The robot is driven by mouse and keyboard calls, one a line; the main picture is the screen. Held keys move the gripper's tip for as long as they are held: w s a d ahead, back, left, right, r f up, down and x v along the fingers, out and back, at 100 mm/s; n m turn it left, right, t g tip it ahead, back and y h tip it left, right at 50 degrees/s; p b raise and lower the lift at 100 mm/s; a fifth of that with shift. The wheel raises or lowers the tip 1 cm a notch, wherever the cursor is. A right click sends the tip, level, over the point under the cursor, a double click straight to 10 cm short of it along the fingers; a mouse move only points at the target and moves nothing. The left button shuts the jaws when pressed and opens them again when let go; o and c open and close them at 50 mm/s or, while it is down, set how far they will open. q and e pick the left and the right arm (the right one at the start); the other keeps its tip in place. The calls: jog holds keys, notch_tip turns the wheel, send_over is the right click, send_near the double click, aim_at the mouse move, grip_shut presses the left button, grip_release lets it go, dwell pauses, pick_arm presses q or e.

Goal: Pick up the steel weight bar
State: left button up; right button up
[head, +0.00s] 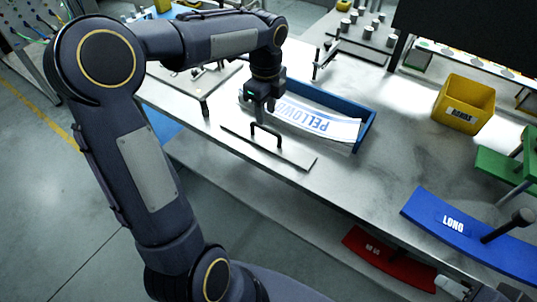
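The steel weight bar (295,157) is a long flat grey bar with a dark upright loop handle (266,132) near its middle. It lies on the steel table along the near side of a blue tray (366,130). My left gripper (263,110) points down just behind the handle, over the left part of the tray. Its two fingers look apart, with nothing seen between them; the bar is not in its grasp. My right gripper (468,290) is only partly in view at the bottom right edge, far from the bar, and its fingers are unclear.
White printed labels (315,122) lie in the blue tray. A yellow bin (463,104), a green stand (505,165) and a blue curved holder (425,212) are to the right. A red holder (385,262) is below.

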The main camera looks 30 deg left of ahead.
aim_at(266, 128)
pick_arm(q)
notch_tip(266, 128, down, 8)
jog(key=shift+a+r+p, duration=0.15)
jog(key=shift+p, duration=0.15)
grip_shut()
jog(key=shift+w+r, duration=0.1)
dwell(1.2)
jog(key=shift+r, duration=0.1)
